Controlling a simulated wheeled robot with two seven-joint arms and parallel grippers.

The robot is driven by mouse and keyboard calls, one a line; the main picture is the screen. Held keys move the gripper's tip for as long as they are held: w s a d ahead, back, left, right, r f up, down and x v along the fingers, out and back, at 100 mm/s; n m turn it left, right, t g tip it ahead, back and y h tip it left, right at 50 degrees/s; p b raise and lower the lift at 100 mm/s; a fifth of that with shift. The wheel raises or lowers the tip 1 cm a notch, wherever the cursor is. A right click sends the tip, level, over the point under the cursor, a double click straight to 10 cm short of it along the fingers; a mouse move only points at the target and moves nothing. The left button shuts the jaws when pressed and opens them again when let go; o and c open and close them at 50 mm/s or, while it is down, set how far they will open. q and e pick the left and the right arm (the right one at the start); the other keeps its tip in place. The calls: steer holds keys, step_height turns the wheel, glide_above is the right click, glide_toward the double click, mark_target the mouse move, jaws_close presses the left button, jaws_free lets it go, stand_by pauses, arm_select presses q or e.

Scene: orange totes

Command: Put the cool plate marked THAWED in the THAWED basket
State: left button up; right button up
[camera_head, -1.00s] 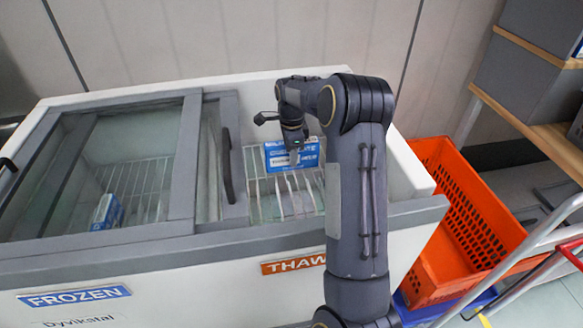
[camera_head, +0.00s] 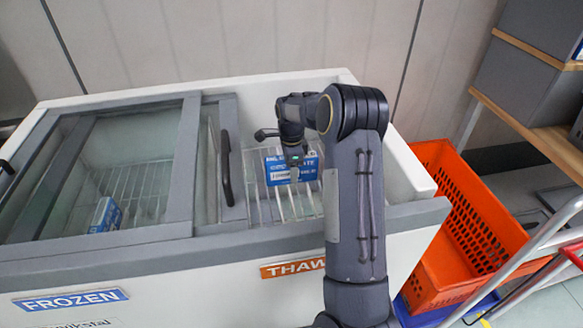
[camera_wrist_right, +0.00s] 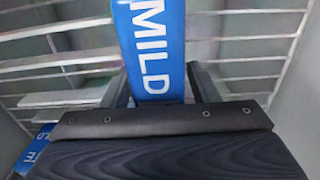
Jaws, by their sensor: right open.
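A blue and white pack (camera_head: 308,168), apparently the cool plate, is in the right compartment of the chest freezer, at the wire basket (camera_head: 262,205). An orange label (camera_head: 290,268) below reads "THAW", its end hidden by my arm. My right gripper (camera_head: 293,172) is over the pack, fingers pointing down. In the right wrist view the open fingers (camera_wrist_right: 160,92) are on either side of a blue strip lettered "MILD" (camera_wrist_right: 152,40). Whether they touch it I cannot tell. No THAWED mark is legible on the pack. My left gripper is out of view.
A second blue pack (camera_head: 106,214) lies in the left compartment, behind sliding glass, above a FROZEN label (camera_head: 70,301). Another blue piece (camera_wrist_right: 35,152) shows at the wrist view's lower left. The freezer's rim (camera_head: 413,180) surrounds the compartment. An orange crate (camera_head: 440,270) stands right.

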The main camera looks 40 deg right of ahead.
step_height(320, 180, up, 12)
steer(key=p, duration=0.2)
steer(key=shift+r+p, duration=0.2)
steer(key=shift+p, duration=0.15)
stand_by(0.4)
